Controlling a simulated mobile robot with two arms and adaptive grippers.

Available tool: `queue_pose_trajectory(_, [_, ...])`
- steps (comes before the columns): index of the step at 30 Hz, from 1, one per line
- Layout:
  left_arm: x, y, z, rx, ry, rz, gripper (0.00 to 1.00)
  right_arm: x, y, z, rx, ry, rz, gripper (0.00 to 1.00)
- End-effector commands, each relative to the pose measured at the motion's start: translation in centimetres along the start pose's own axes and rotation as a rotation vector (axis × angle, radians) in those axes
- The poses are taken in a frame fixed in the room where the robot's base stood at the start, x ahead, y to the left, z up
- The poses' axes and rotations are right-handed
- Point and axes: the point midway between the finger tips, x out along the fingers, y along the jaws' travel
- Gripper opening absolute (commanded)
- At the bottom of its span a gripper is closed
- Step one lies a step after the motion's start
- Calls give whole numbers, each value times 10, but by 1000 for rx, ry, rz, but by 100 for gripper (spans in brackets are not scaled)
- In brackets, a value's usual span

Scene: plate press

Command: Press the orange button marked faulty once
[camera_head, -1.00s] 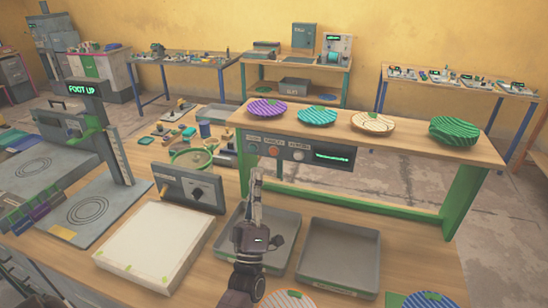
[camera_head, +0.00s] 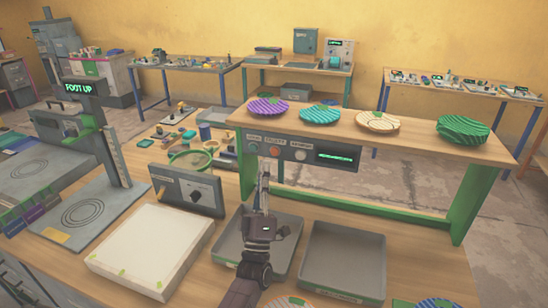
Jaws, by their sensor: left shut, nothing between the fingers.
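The orange button (camera_head: 275,152) is the middle one of three on the dark control panel (camera_head: 315,167) under the plate shelf. The label above it is too small to read surely. My left gripper (camera_head: 265,178) points up toward the panel, with its fingers shut and empty. Its tips appear just below and slightly left of the orange button, with a small gap in the picture. I cannot tell how far in front of the panel they are. My right gripper is not in view.
A greenish button (camera_head: 253,147) and a white button (camera_head: 300,155) flank the orange one. A lit display (camera_head: 337,157) is to their right. Several ribbed plates stand on the shelf (camera_head: 345,128). Two grey trays and a white slab (camera_head: 150,247) lie below, around my arm.

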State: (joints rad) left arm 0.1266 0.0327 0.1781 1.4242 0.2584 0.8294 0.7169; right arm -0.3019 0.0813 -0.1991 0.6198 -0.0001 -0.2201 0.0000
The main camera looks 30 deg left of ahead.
Motion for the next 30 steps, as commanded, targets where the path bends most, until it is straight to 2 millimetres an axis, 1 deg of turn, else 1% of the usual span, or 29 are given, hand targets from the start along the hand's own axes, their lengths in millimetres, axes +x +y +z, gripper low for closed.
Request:
queue_pose_trajectory(1, [4, -6, 5, 0, 1, 1, 0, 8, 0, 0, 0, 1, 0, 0])
queue_pose_trajectory(6, [17, -16, 15, -1, 2, 1, 0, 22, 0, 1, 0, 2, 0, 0])
queue_pose_trajectory(9, [23, -20, 19, -1, 0, -1, 0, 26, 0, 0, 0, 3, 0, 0])
queue_pose_trajectory(16, [29, -22, 21, -1, 0, -1, 0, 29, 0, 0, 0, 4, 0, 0])
queue_pose_trajectory(30, [29, -21, 21, -1, -1, -1, 0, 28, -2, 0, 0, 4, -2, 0])
